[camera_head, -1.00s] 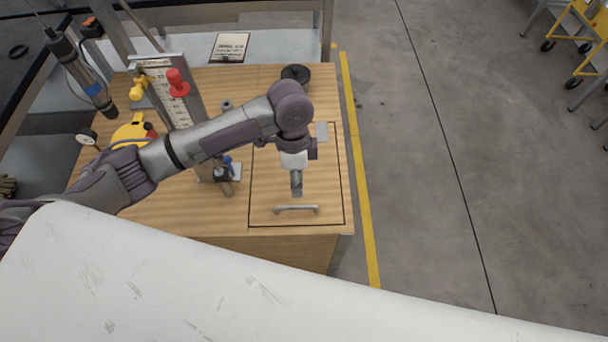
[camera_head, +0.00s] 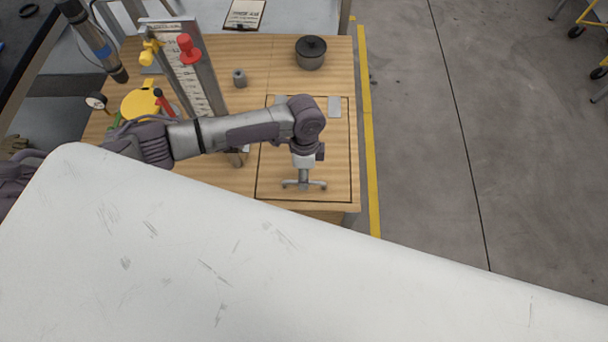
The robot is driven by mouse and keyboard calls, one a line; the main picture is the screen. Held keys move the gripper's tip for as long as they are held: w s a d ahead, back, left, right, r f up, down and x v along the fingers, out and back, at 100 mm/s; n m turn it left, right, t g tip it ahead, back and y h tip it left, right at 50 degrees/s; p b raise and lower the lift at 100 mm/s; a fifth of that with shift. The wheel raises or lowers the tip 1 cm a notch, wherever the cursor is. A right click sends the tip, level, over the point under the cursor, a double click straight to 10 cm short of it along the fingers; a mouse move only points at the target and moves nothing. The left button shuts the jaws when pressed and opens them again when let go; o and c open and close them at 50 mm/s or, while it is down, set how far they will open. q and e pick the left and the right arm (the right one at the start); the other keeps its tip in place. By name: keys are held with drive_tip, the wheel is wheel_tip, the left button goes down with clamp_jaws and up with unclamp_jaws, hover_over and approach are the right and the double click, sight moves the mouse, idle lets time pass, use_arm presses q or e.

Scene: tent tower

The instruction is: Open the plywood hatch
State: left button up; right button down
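The plywood hatch (camera_head: 335,150) is a rectangular panel outlined by a dark seam in the wooden table top. It lies flat and closed. Its metal bar handle (camera_head: 317,185) is near the front edge. My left gripper (camera_head: 303,184) points down at the middle of the handle and hides that part of it. I cannot tell whether its fingers are open or shut, or whether they touch the handle. A grey metal plate (camera_head: 335,107), perhaps a hinge, sits at the hatch's far edge. My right gripper is not in view.
A dark lidded pot (camera_head: 310,56) stands behind the hatch. A gauge stand (camera_head: 190,70) with red and yellow knobs stands to the left, near a small grey cylinder (camera_head: 240,78). Open floor (camera_head: 430,130) lies to the right. A large white surface (camera_head: 200,250) fills the foreground.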

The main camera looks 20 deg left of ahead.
use_arm(q)
drive_tip(key=shift+f, duration=0.4)
clamp_jaws()
drive_tip(key=shift+r, duration=0.1)
